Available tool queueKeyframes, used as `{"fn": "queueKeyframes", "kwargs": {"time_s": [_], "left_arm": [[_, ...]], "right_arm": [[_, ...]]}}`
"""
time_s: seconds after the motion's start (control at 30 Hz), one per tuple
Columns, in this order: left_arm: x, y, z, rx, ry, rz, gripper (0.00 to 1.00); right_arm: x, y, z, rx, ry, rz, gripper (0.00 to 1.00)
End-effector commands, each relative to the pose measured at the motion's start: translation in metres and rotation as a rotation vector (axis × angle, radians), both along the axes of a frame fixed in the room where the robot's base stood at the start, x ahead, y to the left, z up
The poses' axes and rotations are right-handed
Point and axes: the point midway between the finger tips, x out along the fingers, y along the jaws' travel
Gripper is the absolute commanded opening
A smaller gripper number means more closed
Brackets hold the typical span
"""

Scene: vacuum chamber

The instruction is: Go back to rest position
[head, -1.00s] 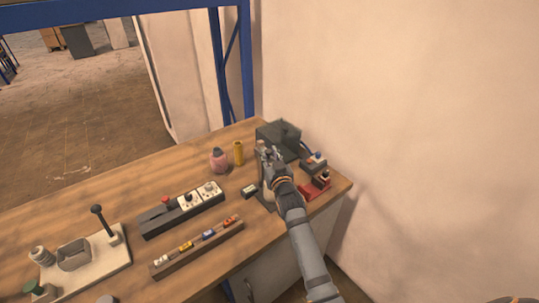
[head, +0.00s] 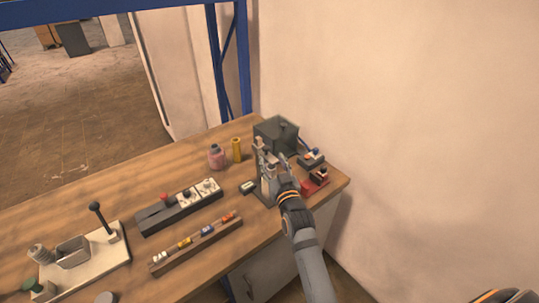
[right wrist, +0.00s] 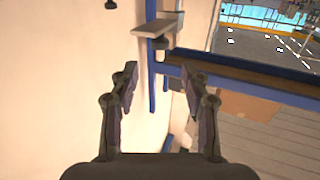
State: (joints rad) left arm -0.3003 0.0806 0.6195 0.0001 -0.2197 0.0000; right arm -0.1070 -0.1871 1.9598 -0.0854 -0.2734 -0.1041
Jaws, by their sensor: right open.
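My right gripper (head: 284,170) is over the right end of the wooden workbench (head: 150,175), in front of the dark grey box. In the right wrist view its two fingers (right wrist: 165,88) stand wide apart with nothing between them. A grey upright device (head: 264,172) stands just left of the gripper in the head view; whether they touch cannot be told. My left gripper is not in view.
A dark box (head: 275,134), a red-based item (head: 315,184), a pink bottle (head: 216,157) and a yellow cylinder (head: 236,149) are near the gripper. A switch strip (head: 180,207), a fuse rail (head: 196,243) and a lever plate (head: 85,262) lie leftward. A wall (head: 400,120) rises at right.

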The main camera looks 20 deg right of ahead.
Motion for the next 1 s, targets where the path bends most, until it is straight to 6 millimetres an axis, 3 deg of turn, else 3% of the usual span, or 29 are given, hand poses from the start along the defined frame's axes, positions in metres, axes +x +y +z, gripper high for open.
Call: {"fn": "queueKeyframes", "kwargs": {"time_s": [0.5, 0.6, 0.67, 0.8, 1.0], "left_arm": [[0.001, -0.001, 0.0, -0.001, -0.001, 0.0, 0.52], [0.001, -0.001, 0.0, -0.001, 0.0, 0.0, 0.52], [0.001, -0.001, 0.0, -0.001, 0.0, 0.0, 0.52], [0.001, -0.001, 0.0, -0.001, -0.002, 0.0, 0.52], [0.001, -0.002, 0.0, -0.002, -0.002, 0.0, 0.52]], "right_arm": [[-0.007, 0.0, 0.0, -0.001, 0.003, 0.0, 0.47], [-0.017, -0.004, -0.017, -0.008, 0.079, 0.007, 0.47], [-0.033, -0.01, -0.04, -0.017, 0.191, 0.017, 0.47], [-0.096, -0.025, -0.1, -0.039, 0.53, 0.038, 0.47], [-0.18, -0.038, -0.142, -0.063, 0.878, 0.044, 0.47]]}}
